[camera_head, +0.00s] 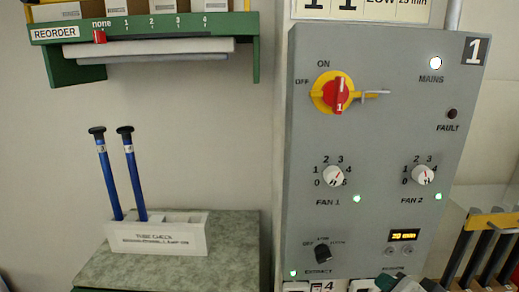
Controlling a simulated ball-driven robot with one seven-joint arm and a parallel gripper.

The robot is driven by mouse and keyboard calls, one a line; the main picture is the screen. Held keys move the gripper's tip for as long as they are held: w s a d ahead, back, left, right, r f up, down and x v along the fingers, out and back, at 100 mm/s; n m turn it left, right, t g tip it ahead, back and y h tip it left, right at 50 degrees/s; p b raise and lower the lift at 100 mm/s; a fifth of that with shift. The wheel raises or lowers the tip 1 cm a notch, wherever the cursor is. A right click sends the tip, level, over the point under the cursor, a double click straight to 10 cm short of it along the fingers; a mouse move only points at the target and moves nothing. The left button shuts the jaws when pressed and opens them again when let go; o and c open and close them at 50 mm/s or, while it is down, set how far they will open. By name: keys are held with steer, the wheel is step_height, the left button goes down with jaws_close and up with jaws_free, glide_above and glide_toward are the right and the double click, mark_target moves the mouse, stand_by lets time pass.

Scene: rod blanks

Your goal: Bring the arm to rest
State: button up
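No part that I can make out as my gripper or arm shows in the head view. Some white, green and dark pieces (385,284) are cut off by the bottom edge below the control panel, and I cannot tell what they are.
A grey control panel (390,130) with a red-yellow switch (337,93) and several knobs fills the right. A white rack (155,240) holds two blue rods (133,180) on a grey-green top (190,262). A green shelf (245,50) hangs upper left. Dark rods (485,258) stand lower right.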

steer(key=s+d+f+n+g, duration=0.2)
steer(key=s+f+n+g, duration=0.1)
steer(key=s+f, duration=0.5)
steer(key=s+d+f+n+g, duration=0.3)
steer(key=s+f, duration=0.3)
steer(key=f, duration=0.5)
steer(key=s+a+f+n+g, duration=0.1)
steer(key=s+f+g, duration=0.1)
steer(key=s+f, duration=0.2)
steer(key=s+f+n+g+y, duration=0.1)
steer(key=s+f, duration=0.3)
steer(key=s, duration=0.6)
steer(key=shift+a+f+n+g, duration=0.35)
steer(key=shift+n+g, duration=0.15)
steer(key=shift+n, duration=0.2)
